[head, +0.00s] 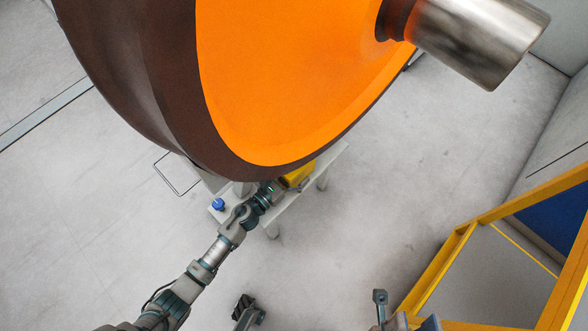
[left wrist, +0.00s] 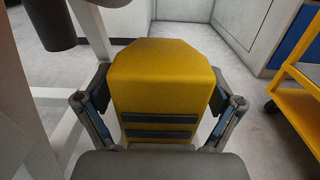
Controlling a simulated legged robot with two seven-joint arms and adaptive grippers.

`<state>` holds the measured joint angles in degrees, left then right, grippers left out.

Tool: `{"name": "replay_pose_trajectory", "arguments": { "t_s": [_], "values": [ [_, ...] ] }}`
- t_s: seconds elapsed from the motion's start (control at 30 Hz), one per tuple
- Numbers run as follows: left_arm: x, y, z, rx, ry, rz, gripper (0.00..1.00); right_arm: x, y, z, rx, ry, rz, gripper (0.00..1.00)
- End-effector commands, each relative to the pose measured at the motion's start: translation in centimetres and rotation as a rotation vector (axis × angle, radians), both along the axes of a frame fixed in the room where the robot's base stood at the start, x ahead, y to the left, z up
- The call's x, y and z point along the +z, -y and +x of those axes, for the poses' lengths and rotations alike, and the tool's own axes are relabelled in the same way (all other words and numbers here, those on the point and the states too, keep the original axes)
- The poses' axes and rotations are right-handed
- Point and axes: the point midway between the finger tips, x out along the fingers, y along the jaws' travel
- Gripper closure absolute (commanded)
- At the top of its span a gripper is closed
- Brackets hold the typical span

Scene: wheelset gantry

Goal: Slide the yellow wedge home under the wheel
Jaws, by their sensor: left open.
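The yellow wedge (head: 299,175) sits on a grey stand at the wheel's lower edge in the head view, partly hidden by the wheel. The wheel (head: 290,80) has an orange face and a dark brown rim. My left gripper (head: 270,190) is at the wedge's near left side. In the left wrist view the wedge (left wrist: 162,75) stands between the two spread fingers of my left gripper (left wrist: 160,100), one at each side. Whether the fingers touch it is unclear. Part of my right gripper (head: 247,308) shows at the bottom edge; its jaw opening is unclear.
The grey stand (head: 335,158) has legs on the floor and a blue knob (head: 218,204) at its left end. A steel axle (head: 485,40) juts from the wheel at upper right. A yellow frame (head: 445,265) stands at right. The floor between is clear.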

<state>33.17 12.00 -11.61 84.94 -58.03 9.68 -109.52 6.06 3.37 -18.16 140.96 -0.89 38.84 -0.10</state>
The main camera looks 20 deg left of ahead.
Motion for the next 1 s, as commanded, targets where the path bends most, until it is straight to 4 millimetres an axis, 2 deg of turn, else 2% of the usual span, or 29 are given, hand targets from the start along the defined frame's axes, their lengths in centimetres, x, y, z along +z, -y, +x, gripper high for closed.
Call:
{"name": "replay_pose_trajectory", "arguments": {
  "t_s": [0.17, 0.27, 0.5, 0.7, 0.83, 1.0],
  "values": [
    [-0.2, -0.2, -0.5, 0.001, -0.003, 0.001, 0.07, 0.1, 0.0, -0.3, 0.0, 0.001, 0.0, 0.6],
    [-0.2, -0.7, -1.8, 0.001, -0.003, 0.002, 0.07, 0.1, 0.0, -0.3, 0.0, 0.001, -0.001, 0.6],
    [-0.3, -2.4, -6.9, 0.001, -0.004, 0.001, 0.07, 0.1, 0.0, -0.3, 0.0, 0.001, -0.001, 0.6],
    [-0.3, -3.6, -10.1, 0.001, -0.003, 0.0, 0.07, 0.1, 0.0, -0.2, 0.001, 0.002, -0.001, 0.6],
    [-0.3, -3.9, -11.1, 0.0, -0.002, 0.0, 0.07, 0.1, 0.0, -0.2, 0.001, 0.001, -0.002, 0.6],
    [-0.2, -4.0, -11.3, 0.0, -0.001, -0.001, 0.07, 0.0, 0.0, -0.2, 0.0, 0.001, -0.002, 0.6]
  ]
}}
